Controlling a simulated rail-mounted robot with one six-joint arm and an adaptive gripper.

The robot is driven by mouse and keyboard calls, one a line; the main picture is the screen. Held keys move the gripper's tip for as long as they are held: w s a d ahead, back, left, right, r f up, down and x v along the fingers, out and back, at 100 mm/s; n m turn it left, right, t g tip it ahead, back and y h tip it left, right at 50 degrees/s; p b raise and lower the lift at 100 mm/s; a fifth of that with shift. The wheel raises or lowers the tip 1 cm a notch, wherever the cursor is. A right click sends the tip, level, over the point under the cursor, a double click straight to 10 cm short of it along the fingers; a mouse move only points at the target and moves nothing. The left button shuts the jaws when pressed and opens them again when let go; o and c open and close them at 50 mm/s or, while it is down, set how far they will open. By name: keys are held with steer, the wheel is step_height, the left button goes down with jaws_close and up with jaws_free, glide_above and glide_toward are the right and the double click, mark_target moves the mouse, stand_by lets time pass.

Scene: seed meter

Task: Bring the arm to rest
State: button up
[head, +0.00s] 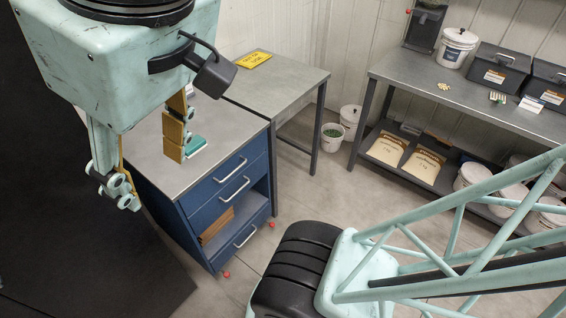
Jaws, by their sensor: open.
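My gripper (148,168) hangs from a pale teal housing at the upper left, close to the camera. Its two fingers are spread well apart, with tan pads on the right one. No object shows between them. The right finger overlaps the top of a blue drawer cabinet (222,187) in the picture; I cannot tell the height of the gap. My teal lattice arm link (455,240) with a black ribbed joint crosses the lower right.
A grey table (275,82) with a yellow sign (254,60) stands behind. A shelf bench (460,92) at right holds bins and tubs. Open floor (310,195) lies between.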

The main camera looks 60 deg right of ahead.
steer(key=shift+s+f+b, duration=0.1)
steer(key=shift+f+b, duration=1.05)
steer(key=shift+f, duration=0.5)
